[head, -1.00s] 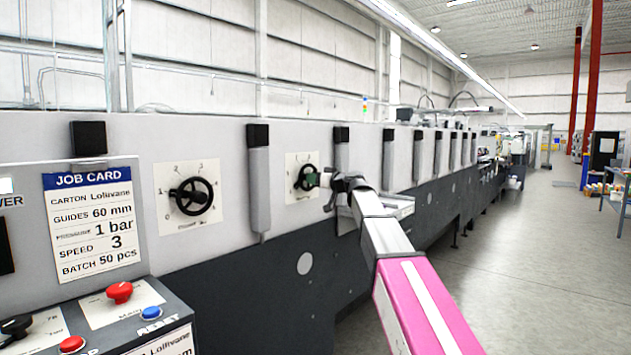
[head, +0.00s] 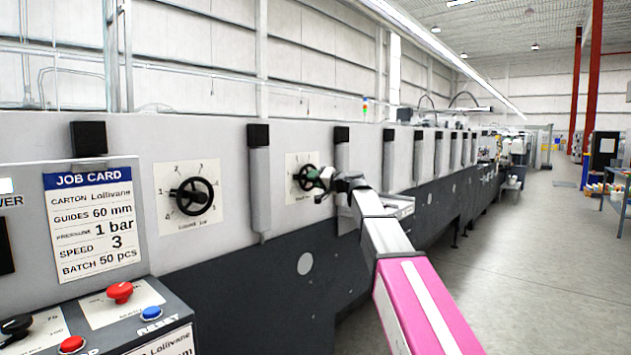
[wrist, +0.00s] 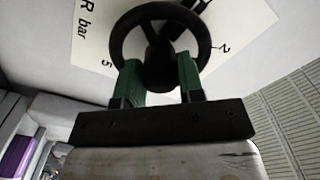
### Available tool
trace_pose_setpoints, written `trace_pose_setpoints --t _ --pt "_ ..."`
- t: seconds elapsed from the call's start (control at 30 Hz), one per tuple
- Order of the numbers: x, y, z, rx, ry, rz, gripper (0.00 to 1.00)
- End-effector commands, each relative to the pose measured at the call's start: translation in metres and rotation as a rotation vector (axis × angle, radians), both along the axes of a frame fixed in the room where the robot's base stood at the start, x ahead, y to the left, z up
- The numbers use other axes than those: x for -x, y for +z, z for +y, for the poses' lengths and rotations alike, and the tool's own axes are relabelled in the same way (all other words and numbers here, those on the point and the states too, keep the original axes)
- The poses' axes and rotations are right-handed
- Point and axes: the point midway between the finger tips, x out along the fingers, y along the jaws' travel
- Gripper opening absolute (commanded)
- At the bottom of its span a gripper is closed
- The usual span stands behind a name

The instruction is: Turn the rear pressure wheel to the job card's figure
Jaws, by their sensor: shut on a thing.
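The farther black handwheel (head: 304,178) is mounted on a white dial plate (head: 293,196) on the machine's side. In the wrist view the black wheel (wrist: 115,38) covers part of its plate, where "R bar", a 5 and a 2 show. My gripper (wrist: 159,65) is shut on this wheel, with its green fingers either side of the hub at the lower rim. In the head view my gripper (head: 323,178) hides the wheel's right side. The wheel's exact setting cannot be read. The job card (head: 92,222) at left reads pressure 1 bar.
A nearer black handwheel (head: 192,196) with its own numbered dial is to the left. A control box (head: 150,315) with buttons is front left. The floor at right is open.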

Motion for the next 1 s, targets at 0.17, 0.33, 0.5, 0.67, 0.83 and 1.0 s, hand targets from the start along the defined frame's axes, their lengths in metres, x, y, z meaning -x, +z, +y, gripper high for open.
trace_pose_setpoints --t 0.17,0.33,0.5,0.67,0.83,1.0 --pt "0.0005 -0.0001 -0.0001 -0.059 0.000 0.077 0.12" --pt "0.0006 -0.0002 -0.0002 -0.095 0.000 0.122 0.12" --pt "0.0006 -0.0001 -0.0002 -0.111 0.000 0.143 0.12" --pt "0.0007 -0.0002 -0.0002 -0.114 0.000 0.148 0.12" --pt "0.0007 -0.0002 -0.0002 -0.113 0.000 0.147 0.12" --pt "0.0007 -0.0002 -0.0002 -0.113 0.000 0.147 0.61"
